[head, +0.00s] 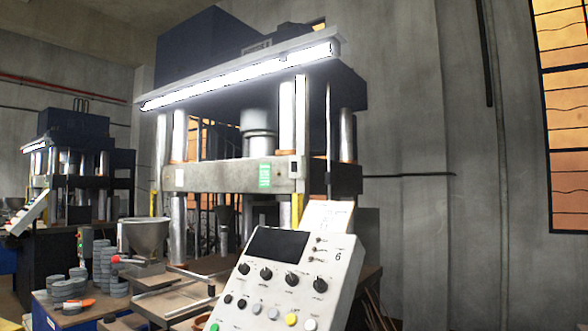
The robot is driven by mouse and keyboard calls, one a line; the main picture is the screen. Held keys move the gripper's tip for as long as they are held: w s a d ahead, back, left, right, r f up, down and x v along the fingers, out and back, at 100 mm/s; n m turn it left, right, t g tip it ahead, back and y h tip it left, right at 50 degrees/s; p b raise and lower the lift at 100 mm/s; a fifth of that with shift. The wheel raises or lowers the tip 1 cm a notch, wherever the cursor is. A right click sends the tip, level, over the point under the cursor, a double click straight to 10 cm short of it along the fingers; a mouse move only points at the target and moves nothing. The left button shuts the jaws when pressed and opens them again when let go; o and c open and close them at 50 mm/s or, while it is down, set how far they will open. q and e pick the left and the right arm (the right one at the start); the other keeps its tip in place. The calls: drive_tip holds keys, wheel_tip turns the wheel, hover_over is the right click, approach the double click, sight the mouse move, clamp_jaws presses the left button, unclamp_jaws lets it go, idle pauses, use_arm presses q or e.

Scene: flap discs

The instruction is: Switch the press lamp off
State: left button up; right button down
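The press lamp (240,77) is a long white tube under the front top edge of the large press (235,178). It glows bright white, so it is lit. A small white plate with a dark middle (293,168) sits at the right end of the press crossbeam; I cannot tell whether it is a switch. The tilted control console (340,270) stands in front of the press, with a dark screen (277,244), several black knobs, coloured buttons and small toggles (317,251) beside a "6". Neither of my grippers is in view.
A table at lower left (43,300) holds stacks of grey discs (105,270), a metal hopper (146,236) and an orange-handled tool (78,305). A second press (75,170) stands farther back at left. A bare wall and window (565,105) are at right.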

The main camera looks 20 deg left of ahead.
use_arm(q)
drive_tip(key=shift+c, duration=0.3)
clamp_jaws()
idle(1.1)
